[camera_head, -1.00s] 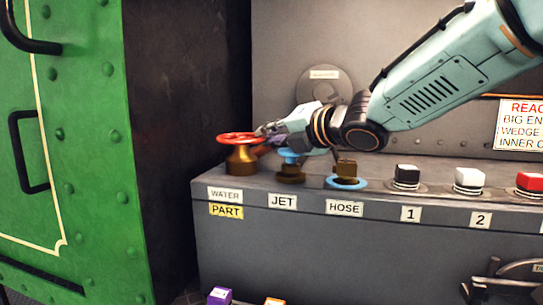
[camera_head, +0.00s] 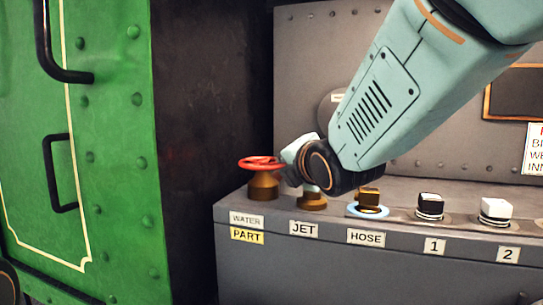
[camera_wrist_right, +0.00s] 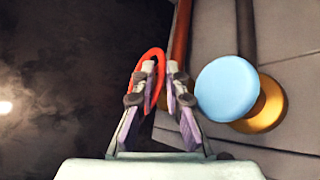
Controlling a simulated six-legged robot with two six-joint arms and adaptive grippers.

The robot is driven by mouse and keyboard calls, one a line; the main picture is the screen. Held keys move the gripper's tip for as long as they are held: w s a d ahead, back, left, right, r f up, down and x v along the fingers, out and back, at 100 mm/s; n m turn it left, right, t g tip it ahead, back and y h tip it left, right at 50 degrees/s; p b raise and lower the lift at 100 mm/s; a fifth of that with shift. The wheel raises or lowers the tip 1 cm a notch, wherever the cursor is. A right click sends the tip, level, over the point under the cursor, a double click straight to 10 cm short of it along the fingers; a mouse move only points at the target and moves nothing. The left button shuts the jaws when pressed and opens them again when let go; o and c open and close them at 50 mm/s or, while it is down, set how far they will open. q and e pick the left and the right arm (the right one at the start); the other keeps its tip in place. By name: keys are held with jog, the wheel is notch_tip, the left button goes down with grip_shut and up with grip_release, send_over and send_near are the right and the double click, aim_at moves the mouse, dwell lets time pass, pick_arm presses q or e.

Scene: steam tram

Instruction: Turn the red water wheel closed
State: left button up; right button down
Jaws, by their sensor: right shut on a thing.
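The red water wheel (camera_head: 260,162) sits on a brass base (camera_head: 263,186) at the left end of the grey console, above the WATER label (camera_head: 246,219). My right gripper (camera_head: 286,170) is at the wheel's right side, partly hidden behind its own wrist. In the right wrist view the fingers (camera_wrist_right: 166,84) are close together at the red rim (camera_wrist_right: 158,57), shut on it. Part of the wheel is hidden behind the fingers there. My left gripper is not in view.
A yellow PART label (camera_head: 247,235) is below WATER. The brass JET base (camera_head: 312,201) stands close beside my right gripper; its blue top (camera_wrist_right: 228,88) shows in the wrist view. The HOSE valve (camera_head: 368,202) and buttons are farther right. A green riveted panel (camera_head: 115,150) stands left.

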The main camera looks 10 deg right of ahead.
jog(key=shift+s+a+f+h, duration=0.15)
jog(key=shift+f+h, duration=0.1)
jog(key=shift+h, duration=0.15)
dwell(0.3)
jog(key=c, duration=1.7)
grip_release()
jog(key=o, duration=0.3)
jog(key=shift+a+r, duration=0.1)
jog(key=shift+r, duration=0.05)
